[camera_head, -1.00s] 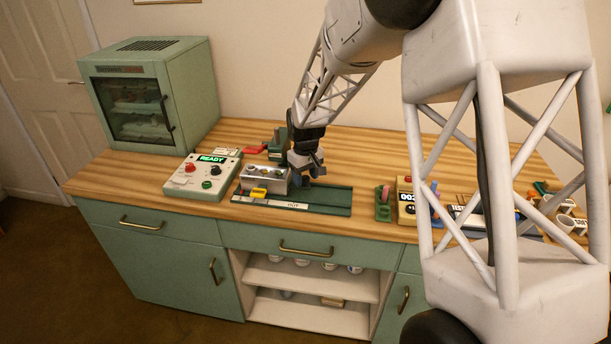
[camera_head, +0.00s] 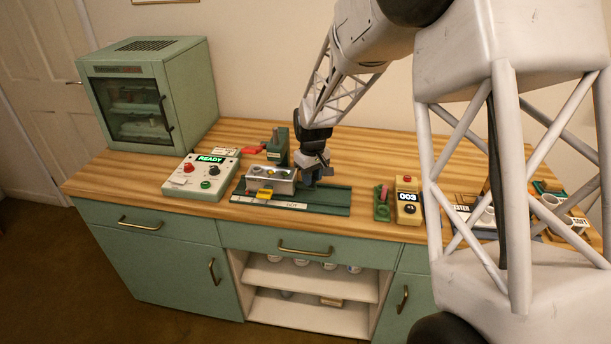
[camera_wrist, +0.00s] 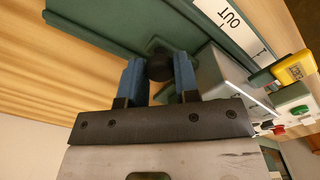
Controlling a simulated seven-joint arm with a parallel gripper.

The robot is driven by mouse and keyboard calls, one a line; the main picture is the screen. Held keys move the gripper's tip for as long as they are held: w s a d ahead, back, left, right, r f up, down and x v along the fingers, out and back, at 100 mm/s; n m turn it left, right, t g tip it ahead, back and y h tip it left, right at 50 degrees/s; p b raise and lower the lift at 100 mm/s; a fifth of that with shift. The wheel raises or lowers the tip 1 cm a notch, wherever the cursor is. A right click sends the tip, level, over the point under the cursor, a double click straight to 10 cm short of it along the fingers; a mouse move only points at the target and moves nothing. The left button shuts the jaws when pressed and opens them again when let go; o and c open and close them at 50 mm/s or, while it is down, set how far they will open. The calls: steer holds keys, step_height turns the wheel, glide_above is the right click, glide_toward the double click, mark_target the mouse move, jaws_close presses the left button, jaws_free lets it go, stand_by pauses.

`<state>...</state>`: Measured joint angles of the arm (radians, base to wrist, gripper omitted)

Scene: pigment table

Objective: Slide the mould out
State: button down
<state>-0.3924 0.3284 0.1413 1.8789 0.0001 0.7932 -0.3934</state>
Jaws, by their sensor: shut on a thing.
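The silver metal mould (camera_head: 270,187) sits at the left part of a dark green track (camera_head: 325,197) whose front label reads OUT. Coloured spots show in its top. My gripper (camera_head: 312,178) is at the mould's right end. In the wrist view my gripper's blue fingers (camera_wrist: 158,78) are shut on a dark round knob (camera_wrist: 160,66). The mould's grey side (camera_wrist: 222,78) shows just right of the fingers. How the knob joins the mould is partly hidden by my gripper.
A yellow piece (camera_head: 264,193) sits at the track's front left. A READY control box (camera_head: 203,178) stands left, a green post press (camera_head: 278,146) behind. A counter reading 003 (camera_head: 407,200) and a green holder (camera_head: 382,206) stand right. The track's right part is clear.

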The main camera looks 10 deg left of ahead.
steer(key=d, duration=1.5)
steer(key=shift+d, duration=0.15)
steer(key=c, duration=1.1)
jaws_free()
steer(key=shift+o, duration=1.2)
step_height(320, 180, up, 8)
steer(key=shift+f, duration=0.1)
